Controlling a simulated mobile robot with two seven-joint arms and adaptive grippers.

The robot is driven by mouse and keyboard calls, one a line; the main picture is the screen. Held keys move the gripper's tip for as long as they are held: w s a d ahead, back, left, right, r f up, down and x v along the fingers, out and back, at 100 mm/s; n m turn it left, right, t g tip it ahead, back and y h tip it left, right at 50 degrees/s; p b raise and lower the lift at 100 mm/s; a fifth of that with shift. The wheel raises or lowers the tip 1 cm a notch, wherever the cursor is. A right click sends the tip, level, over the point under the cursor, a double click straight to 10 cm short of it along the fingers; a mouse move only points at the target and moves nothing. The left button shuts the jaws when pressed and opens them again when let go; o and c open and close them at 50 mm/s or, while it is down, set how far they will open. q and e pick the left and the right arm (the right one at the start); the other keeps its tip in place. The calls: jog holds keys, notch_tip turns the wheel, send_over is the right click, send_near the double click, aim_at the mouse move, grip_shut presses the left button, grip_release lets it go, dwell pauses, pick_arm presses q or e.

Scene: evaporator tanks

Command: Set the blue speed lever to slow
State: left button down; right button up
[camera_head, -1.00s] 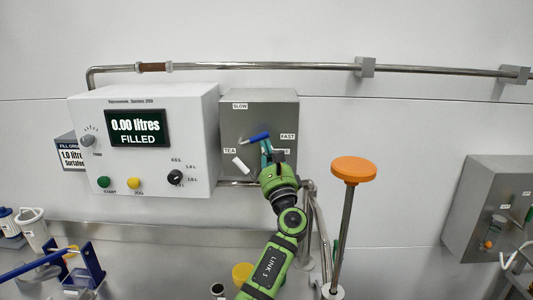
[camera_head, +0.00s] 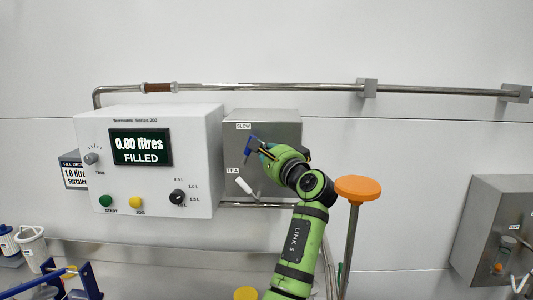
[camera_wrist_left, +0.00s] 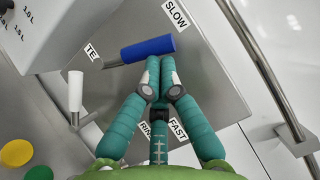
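The blue speed lever (camera_head: 250,146) is on the grey box (camera_head: 285,124). In the head view it stands steeply, its upper end just below the SLOW label (camera_head: 243,126). In the left wrist view its blue handle (camera_wrist_left: 148,49) has its free end near the SLOW label (camera_wrist_left: 175,13), away from the FAST label (camera_wrist_left: 177,130). My left gripper (camera_head: 263,154) is at the lever's right side. In the left wrist view its teal fingertips (camera_wrist_left: 160,65) are together, against or very close to the handle's side on the FAST side, not around it. My right gripper is not in view.
A white lever (camera_head: 246,186) sits below the blue one, by the TEA label. The white control box (camera_head: 205,140) adjoins on the left. An orange knob on a post (camera_head: 358,188) stands right of my arm. A steel pipe (camera_head: 280,86) runs above.

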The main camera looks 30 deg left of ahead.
pick_arm(q)
jog(key=shift+s+a+r+n+g+h+p, duration=0.15)
jog(key=shift+s+a+r+n+h+p, duration=0.15)
jog(key=shift+n, duration=0.35)
jog(key=shift+s+a+r+n+g+h+p, duration=0.15)
jog(key=shift+a+r+n+h+p, duration=0.2)
jog(key=shift+n, duration=0.3)
jog(key=shift+a+f, duration=0.1)
notch_tip(320, 180, up, 10)
dwell(0.3)
dwell(0.4)
